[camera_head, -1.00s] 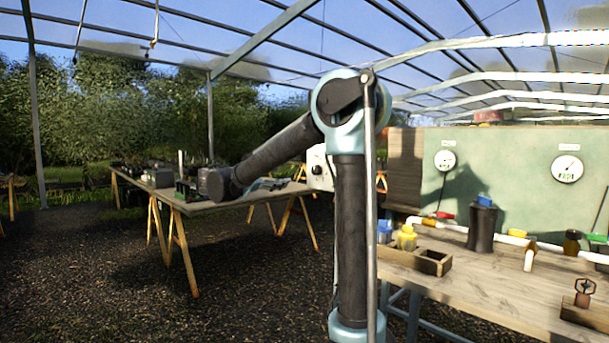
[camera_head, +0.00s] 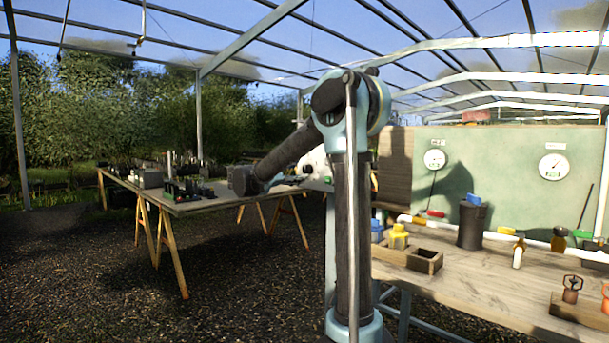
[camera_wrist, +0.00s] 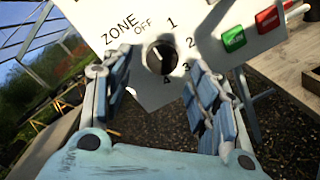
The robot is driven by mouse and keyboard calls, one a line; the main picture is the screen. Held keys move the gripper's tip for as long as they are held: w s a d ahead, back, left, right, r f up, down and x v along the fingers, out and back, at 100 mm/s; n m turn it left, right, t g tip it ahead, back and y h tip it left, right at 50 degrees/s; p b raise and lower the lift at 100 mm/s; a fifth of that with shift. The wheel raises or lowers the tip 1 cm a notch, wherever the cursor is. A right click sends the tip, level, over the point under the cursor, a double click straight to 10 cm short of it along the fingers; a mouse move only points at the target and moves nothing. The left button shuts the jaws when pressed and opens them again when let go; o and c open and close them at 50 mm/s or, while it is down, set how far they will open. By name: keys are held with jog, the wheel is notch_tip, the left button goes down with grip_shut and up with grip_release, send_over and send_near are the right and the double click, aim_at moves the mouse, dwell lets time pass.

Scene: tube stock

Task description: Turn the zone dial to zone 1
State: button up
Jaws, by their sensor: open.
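The zone dial (camera_wrist: 160,57) is a dark round knob on a white control panel (camera_wrist: 207,35), seen in the wrist view. Marks OFF, 1, 2, 3 and 4 run around it. A small light mark on the knob appears to point up-left toward OFF, though it is hard to read. My gripper (camera_wrist: 158,72) is open, with one blue-padded finger on each side of the dial in the picture. Nothing is between the fingers except the view of the dial; contact cannot be told. In the head view, my arm hides most of the white panel (camera_head: 313,162).
A green button (camera_wrist: 233,39) and a red button (camera_wrist: 268,18) sit right of the dial. In the head view, a wooden bench (camera_head: 470,285) with bottles, pipes and gauges stands at the right. A trestle table (camera_head: 200,207) stands at the left. Gravel floor lies between.

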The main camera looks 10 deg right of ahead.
aim_at(304, 170)
jog(key=shift+x, duration=1.8)
jog(key=c, duration=1.1)
jog(key=shift+o, duration=0.2)
jog(key=shift+d, duration=0.15)
